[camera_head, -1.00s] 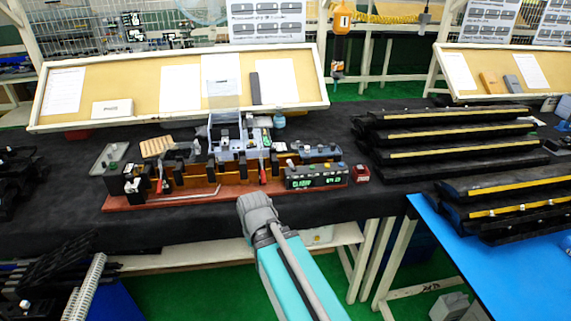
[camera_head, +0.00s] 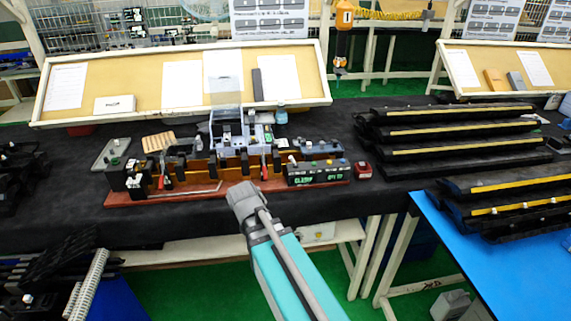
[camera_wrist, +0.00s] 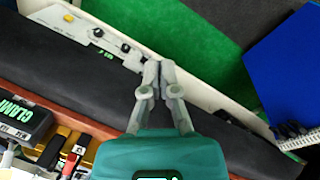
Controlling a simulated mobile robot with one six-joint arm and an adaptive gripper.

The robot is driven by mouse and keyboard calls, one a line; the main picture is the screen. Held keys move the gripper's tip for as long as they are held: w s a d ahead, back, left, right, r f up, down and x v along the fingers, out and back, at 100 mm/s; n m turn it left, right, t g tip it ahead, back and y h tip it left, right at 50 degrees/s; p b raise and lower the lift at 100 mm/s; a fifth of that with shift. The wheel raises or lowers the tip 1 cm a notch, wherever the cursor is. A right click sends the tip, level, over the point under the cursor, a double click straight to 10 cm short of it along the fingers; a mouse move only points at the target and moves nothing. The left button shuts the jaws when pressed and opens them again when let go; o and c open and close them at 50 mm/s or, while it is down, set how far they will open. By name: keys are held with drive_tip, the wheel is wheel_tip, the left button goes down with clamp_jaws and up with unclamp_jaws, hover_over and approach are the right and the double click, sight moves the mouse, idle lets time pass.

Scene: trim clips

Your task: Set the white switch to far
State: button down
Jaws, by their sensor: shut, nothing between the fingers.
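A pale panel (camera_wrist: 80,26) below the table's front edge carries small controls, seen in the wrist view.
The black table holds a red-brown base (camera_head: 122,198) with clamps and a green-lit display box (camera_head: 318,175). A small red box (camera_head: 363,171) stands right of it. Black trim strips (camera_head: 450,133) are stacked at the right. The green floor in front is partly open.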

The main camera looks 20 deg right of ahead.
drive_tip(key=w+d+r+n+h, duration=0.2)
drive_tip(key=w+r+n+h, duration=0.1)
drive_tip(key=w+n, duration=0.3)
drive_tip(key=w+d+r+n+t+h, duration=0.1)
drive_tip(key=w+d+r+n+h, duration=0.1)
drive_tip(key=w+n, duration=0.5)
drive_tip(key=w+d+r+n+t+h, duration=0.1)
drive_tip(key=w+d+r+n+h, duration=0.1)
drive_tip(key=w+r+n+h, duration=0.3)
drive_tip(key=shift+w+d+n+h+b, duration=0.15)
drive_tip(key=shift+w+n+h+b, duration=0.4)
drive_tip(key=shift+w+n, duration=0.25)
drive_tip(key=b, duration=0.4)
approach(294, 165)
drive_tip(key=f, duration=0.1)
drive_tip(key=d+f, duration=0.1)
drive_tip(key=f, duration=0.1)
drive_tip(key=shift+s, duration=0.15)
drive_tip(key=d, duration=0.1)
drive_tip(key=w+d+r+p, duration=0.1)
drive_tip(key=shift+d+r, duration=0.1)
drive_tip(key=shift+d, duration=0.25)
drive_tip(key=shift+w+d+r+p, duration=0.1)
drive_tip(key=shift+d+p, duration=0.1)
drive_tip(key=shift+d, duration=0.15)
drive_tip(key=shift+w+d+r+p, duration=0.1)
drive_tip(key=shift+d+p, duration=0.05)
drive_tip(key=shift+d, duration=0.2)
